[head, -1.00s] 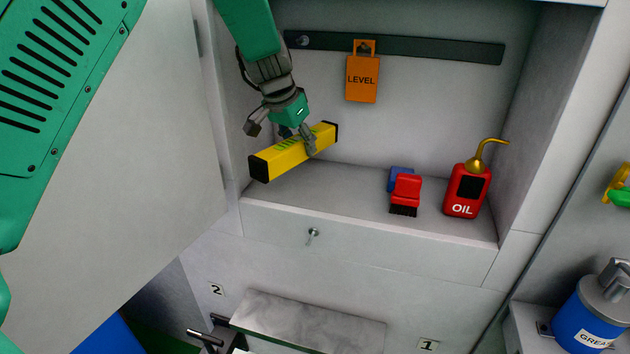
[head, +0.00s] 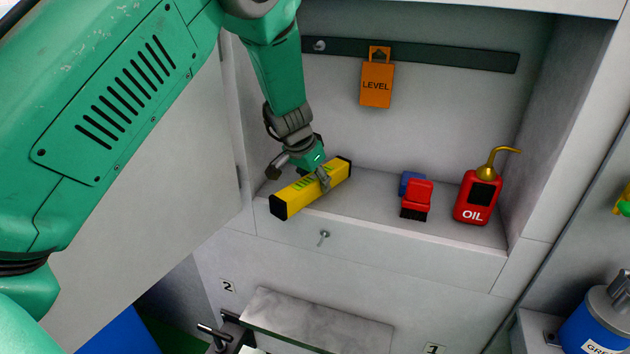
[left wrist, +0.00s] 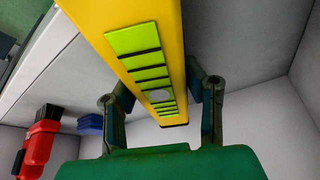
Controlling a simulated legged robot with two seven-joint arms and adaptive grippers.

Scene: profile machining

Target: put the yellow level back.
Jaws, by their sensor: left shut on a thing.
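The yellow level (head: 296,196) is a long bar with black end caps and a green marked strip on top. My left gripper (head: 322,178) is shut on it near its far end, at the left side of the cabinet shelf. The level lies slanted, its near end toward the shelf's front edge. I cannot tell whether it touches the shelf. In the left wrist view the level (left wrist: 146,62) runs between the fingers of the left gripper (left wrist: 160,98). An orange tag reading LEVEL (head: 376,84) hangs from the dark rail on the back wall. My right gripper is not in view.
On the shelf (head: 360,205), a red brush (head: 416,195), a blue block (head: 407,180) and a red oil can (head: 477,196) stand to the right. The shelf between level and brush is clear. A blue grease container (head: 590,325) stands at the lower right.

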